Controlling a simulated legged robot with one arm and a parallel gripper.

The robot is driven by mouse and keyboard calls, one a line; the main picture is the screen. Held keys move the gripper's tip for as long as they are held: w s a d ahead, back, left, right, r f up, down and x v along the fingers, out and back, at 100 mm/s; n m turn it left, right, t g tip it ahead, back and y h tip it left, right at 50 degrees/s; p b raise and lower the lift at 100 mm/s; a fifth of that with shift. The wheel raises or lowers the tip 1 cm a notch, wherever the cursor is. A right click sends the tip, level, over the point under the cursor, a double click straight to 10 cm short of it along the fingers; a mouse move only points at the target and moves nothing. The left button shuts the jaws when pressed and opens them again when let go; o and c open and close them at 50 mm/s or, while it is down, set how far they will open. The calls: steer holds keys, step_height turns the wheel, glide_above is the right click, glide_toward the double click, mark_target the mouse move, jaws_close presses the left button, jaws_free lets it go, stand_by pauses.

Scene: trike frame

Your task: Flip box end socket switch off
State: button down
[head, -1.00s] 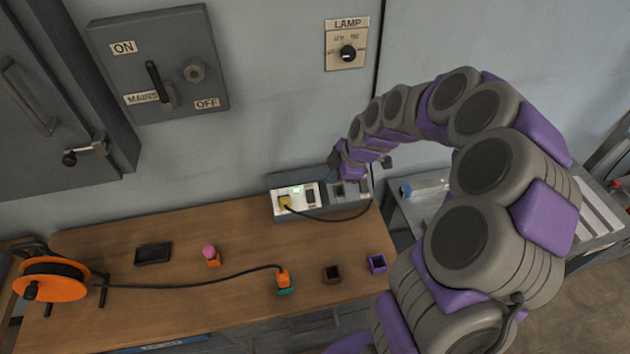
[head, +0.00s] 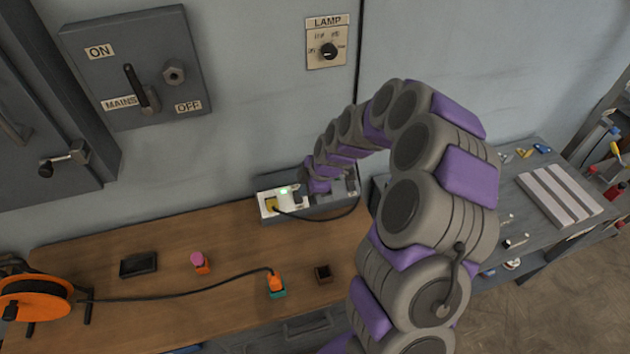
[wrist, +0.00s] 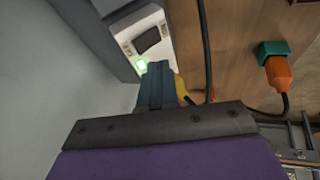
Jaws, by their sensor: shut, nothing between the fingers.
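The socket box (head: 266,213) stands at the back of the wooden bench against the wall. Its white socket plate (wrist: 161,55) carries a dark rocker switch (wrist: 147,40) and a lit green lamp (wrist: 141,64). A yellow plug (head: 271,204) sits in the plate's left end; in the wrist view my fingers partly hide the plug (wrist: 181,88). My gripper (wrist: 157,68) is shut and empty, its blue fingertips just by the green lamp and short of the switch. In the head view, my gripper (head: 302,190) is over the plate's right part and hides the switch area. I cannot tell whether it touches.
A black cable (wrist: 206,45) runs close beside the fingers. An orange plug in a teal socket (head: 276,287), a pink-topped orange piece (head: 199,262) and a cable reel (head: 35,298) are on the bench. The mains switch panel (head: 140,70) and lamp dial (head: 328,50) are on the wall.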

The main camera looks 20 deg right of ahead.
mark_target(296, 201)
steer(key=w+f, duration=0.1)
steer(key=w+a+f, duration=0.1)
steer(key=f, duration=0.1)
steer(key=shift+w+a+f+b, duration=0.15)
steer(key=shift+b, duration=0.15)
steer(key=shift+w+f, duration=0.2)
steer(key=shift+w, duration=0.05)
steer(key=shift+w+d+f, duration=0.15)
steer(key=shift+d, duration=0.25)
steer(key=shift+w+d+f, duration=0.1)
steer(key=shift+w+d, duration=0.05)
steer(key=shift+d, duration=0.25)
steer(key=shift+a, duration=0.65)
steer(key=shift+w+f+b, duration=0.1)
steer(key=shift+w+b, duration=0.1)
steer(key=shift+b, duration=0.1)
steer(key=shift+s+d, duration=0.1)
steer(key=shift+d, duration=0.4)
steer(key=shift+s+a+f, duration=0.1)
steer(key=shift+s, duration=0.3)
steer(key=shift+s+a+f+b, duration=0.1)
steer(key=shift+s+a+b, duration=0.2)
steer(key=shift+s+b, duration=0.05)
